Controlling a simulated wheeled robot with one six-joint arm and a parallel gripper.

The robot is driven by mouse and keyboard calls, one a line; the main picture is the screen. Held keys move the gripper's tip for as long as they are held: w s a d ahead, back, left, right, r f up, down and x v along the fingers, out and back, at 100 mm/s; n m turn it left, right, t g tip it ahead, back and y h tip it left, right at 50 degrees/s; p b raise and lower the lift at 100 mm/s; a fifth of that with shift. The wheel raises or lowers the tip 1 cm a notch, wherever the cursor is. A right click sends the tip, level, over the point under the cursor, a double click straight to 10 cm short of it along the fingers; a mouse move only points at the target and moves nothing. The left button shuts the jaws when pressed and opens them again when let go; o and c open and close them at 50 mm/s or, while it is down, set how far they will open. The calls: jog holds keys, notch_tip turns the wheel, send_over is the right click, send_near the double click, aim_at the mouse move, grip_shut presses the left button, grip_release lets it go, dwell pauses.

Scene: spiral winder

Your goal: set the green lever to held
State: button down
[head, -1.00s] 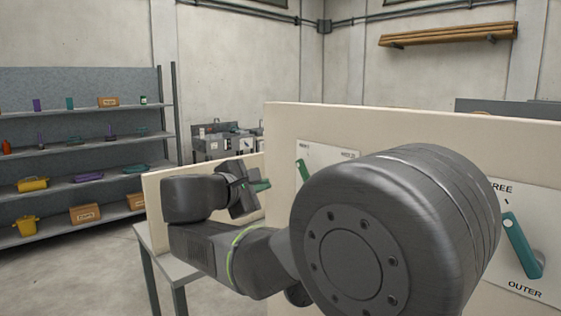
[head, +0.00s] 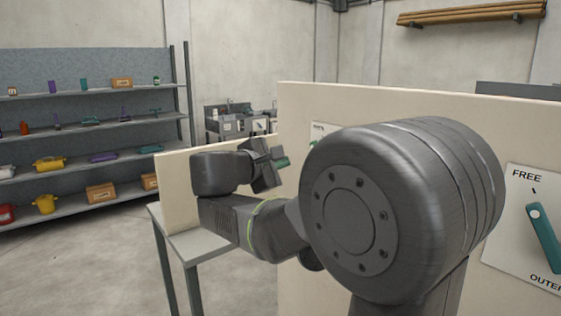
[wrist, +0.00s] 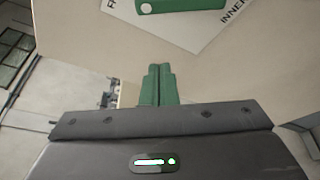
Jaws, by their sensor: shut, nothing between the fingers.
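A green lever (wrist: 165,5) lies across a white plate (wrist: 190,28) at the top of the wrist view, cut off by the frame edge. The plate reads INNER. In the head view this plate (head: 318,130) is mostly hidden behind my arm. A second, teal lever (head: 543,238) tilts on a plate marked FREE and OUTER at the right edge of the head view. My gripper (head: 281,163) is shut and empty, left of the INNER plate. Its green fingers (wrist: 157,85) point toward the lever in the wrist view, apart from it.
Both plates are on an upright cream board (head: 400,105). A lower cream panel (head: 177,185) stands on a grey table (head: 200,246) at the left. Shelves (head: 90,128) with several objects stand far left. Open floor (head: 100,270) lies in front of them.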

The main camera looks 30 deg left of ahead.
jog(key=w+d+p, duration=0.1)
jog(key=w+d, duration=0.2)
jog(key=w, duration=0.2)
jog(key=shift+w+d+r, duration=0.25)
jog(key=shift+d+r, duration=0.1)
jog(key=shift+r, duration=0.1)
jog(key=shift+s+d+r+m+b, duration=0.25)
jog(key=shift+m+b, duration=0.35)
jog(key=shift+b, duration=1.1)
jog(key=s+d+m+t+b, duration=0.1)
jog(key=m+b, duration=0.4)
jog(key=b, duration=0.7)
jog(key=s+d+r+m+t+b, duration=0.1)
jog(key=d+m+t+b, duration=0.2)
jog(key=b, duration=0.9)
jog(key=d+m, duration=0.2)
jog(key=m, duration=0.1)
jog(key=shift+s+d+r, duration=0.15)
jog(key=shift+s+d, duration=0.1)
jog(key=shift+d, duration=0.1)
jog(key=shift+d+b, duration=0.1)
jog(key=shift+b, duration=0.2)
